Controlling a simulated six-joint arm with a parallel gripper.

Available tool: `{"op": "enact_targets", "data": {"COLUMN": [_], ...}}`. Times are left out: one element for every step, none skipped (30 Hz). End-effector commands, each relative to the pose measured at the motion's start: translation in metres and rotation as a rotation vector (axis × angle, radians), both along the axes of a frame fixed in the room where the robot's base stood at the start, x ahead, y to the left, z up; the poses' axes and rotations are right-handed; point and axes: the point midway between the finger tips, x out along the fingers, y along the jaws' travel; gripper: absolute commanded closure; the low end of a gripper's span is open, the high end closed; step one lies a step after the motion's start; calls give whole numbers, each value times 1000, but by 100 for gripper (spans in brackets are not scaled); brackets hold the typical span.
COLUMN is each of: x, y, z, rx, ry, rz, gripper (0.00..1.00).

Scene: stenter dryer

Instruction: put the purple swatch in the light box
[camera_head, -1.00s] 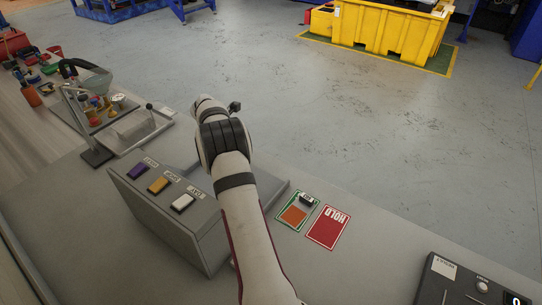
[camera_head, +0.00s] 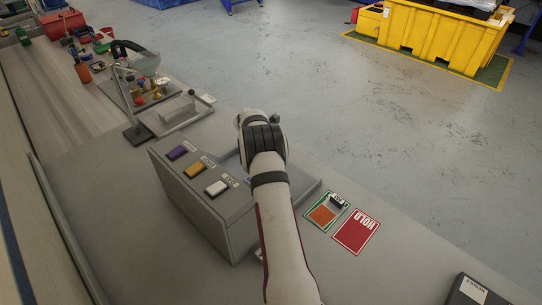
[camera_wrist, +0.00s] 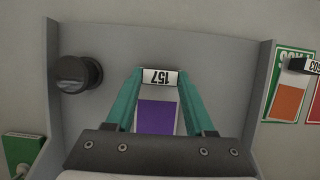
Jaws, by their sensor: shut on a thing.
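My gripper (camera_wrist: 160,76) has teal fingers and is shut on the purple swatch (camera_wrist: 156,117), a pale card with a purple patch and a clip labelled 157 at its far end. The light box (camera_head: 190,215) is the grey box with the buttons on its top. In the wrist view the swatch appears between the grey side walls (camera_wrist: 256,95) of the box; its height above the floor of the box cannot be told. In the head view my arm hides the gripper and most of the box's inside, and only a purple bit shows beside the arm.
Purple, orange and white buttons (camera_head: 216,188) line the box top. A black knob (camera_wrist: 75,73) is at upper left in the wrist view. Right of the box lie a green-bordered card with an orange swatch (camera_head: 322,215) and a red HOLD card (camera_head: 355,233). A metal stand (camera_head: 137,132) is behind.

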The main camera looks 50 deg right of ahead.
Motion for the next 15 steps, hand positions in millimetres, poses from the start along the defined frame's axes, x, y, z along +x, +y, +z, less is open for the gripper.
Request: {"op": "enact_targets", "data": {"x": [0, 0, 0, 0, 0, 0, 0, 0, 0, 0, 0, 0, 0, 0, 0], "y": [0, 0, 0, 0, 0, 0, 0, 0, 0, 0, 0, 0, 0, 0, 0], "z": [-1, -2, -2, -2, -2, -2, -2, -2, -2, -2, -2, -2, -2, -2, -2], "rx": [0, 0, 0, 0, 0, 0, 0, 0, 0, 0, 0, 0, 0, 0, 0], "ry": [0, 0, 0, 0, 0, 0, 0, 0, 0, 0, 0, 0, 0, 0, 0], "rz": [0, 0, 0, 0, 0, 0, 0, 0, 0, 0, 0, 0, 0, 0, 0], "gripper": [100, 100, 100, 100, 100, 100, 100, 100, 100, 100, 100, 100, 100, 44, 37]}}
